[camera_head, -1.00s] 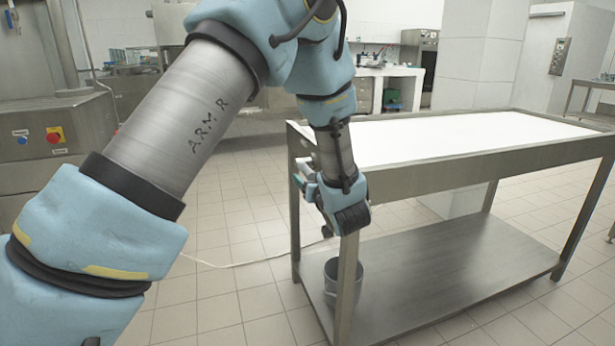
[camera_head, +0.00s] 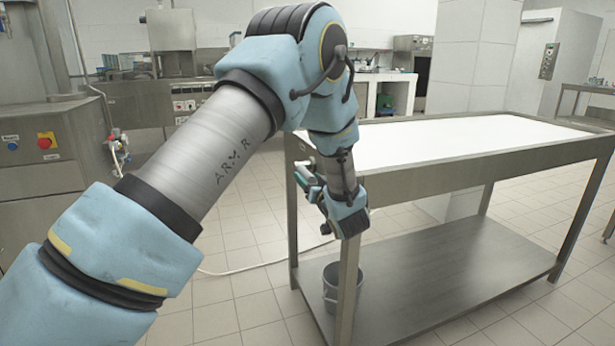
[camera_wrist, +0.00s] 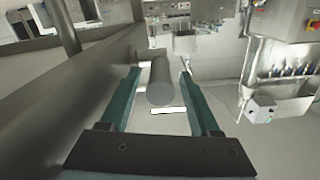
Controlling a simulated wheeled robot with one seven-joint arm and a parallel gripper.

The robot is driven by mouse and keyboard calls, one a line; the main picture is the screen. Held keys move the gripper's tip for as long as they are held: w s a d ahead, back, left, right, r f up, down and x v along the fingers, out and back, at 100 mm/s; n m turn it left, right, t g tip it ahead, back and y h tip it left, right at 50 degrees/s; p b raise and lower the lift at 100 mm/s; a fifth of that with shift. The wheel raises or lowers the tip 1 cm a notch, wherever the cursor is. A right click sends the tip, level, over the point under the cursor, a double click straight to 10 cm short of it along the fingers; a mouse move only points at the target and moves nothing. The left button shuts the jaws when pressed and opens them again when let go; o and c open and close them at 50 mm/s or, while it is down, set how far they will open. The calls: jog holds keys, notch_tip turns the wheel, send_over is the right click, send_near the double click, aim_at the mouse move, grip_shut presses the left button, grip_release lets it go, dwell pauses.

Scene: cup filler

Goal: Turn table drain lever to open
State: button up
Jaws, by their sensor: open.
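The steel table (camera_head: 460,172) with a bright white top stands at the right in the head view. My gripper (camera_head: 306,178) is at the table's near left corner, just below the rim, partly hidden by my wrist. In the wrist view, my gripper (camera_wrist: 160,74) is open, with one teal finger on each side of a grey cylindrical pipe (camera_wrist: 160,82). A short pale bar (camera_wrist: 169,110) lies across the near end of the pipe; it looks like the drain lever. I cannot tell whether it turns or whether the fingers touch anything.
The table's side rail (camera_wrist: 75,95) runs close along the left of my gripper in the wrist view. A grey bucket (camera_head: 331,284) stands on the lower shelf (camera_head: 450,270). A cabinet with a red button (camera_head: 46,141) is at the left.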

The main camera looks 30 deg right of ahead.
jog(key=shift+w+d, duration=0.1)
jog(key=shift+w, duration=0.75)
grip_shut()
dwell(0.9)
